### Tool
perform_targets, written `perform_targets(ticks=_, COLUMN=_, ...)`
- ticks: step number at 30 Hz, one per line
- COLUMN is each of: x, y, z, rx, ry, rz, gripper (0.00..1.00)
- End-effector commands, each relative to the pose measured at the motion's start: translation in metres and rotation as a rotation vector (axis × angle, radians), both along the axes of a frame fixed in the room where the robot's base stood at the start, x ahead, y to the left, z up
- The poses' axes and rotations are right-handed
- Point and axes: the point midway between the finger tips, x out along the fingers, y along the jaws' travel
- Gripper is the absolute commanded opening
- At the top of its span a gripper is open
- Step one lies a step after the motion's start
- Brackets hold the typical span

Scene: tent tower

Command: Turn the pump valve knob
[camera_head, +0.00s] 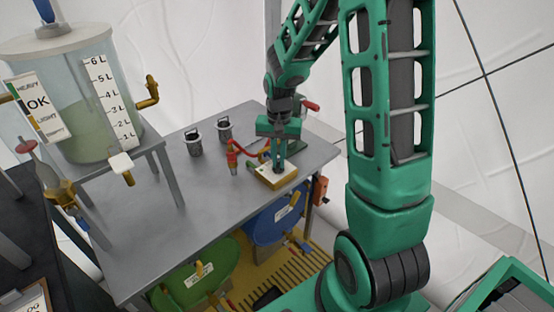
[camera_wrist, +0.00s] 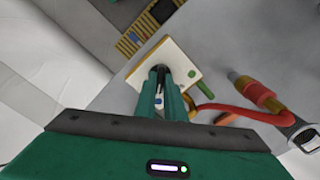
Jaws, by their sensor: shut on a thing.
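A small cream-and-yellow box (camera_head: 268,181) sits on the grey metal table (camera_head: 165,235). In the wrist view its pale top (camera_wrist: 185,58) shows a green button-like part. My gripper (camera_head: 279,168) reaches down onto the top of this box. In the wrist view my gripper (camera_wrist: 160,75) has its two green fingers close together around a dark knob (camera_wrist: 158,69) on the box top. The fingers hide most of the knob, so its turned angle cannot be told.
A red nozzle and hose (camera_head: 233,160) lie just left of the box. Two dark handled canisters (camera_head: 194,141) stand farther left. A large clear tank (camera_head: 80,110) of green liquid stands at left. Blue (camera_head: 270,222) and green (camera_head: 205,278) drums sit below the table.

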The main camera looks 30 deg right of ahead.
Motion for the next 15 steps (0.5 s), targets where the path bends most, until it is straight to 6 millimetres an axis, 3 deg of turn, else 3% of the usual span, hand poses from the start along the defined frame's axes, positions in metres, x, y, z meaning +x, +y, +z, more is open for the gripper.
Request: perform_targets(ticks=15, x=0.0036, y=0.0019, z=0.0016, rx=0.000, ry=-0.008, rz=0.475, gripper=0.00)
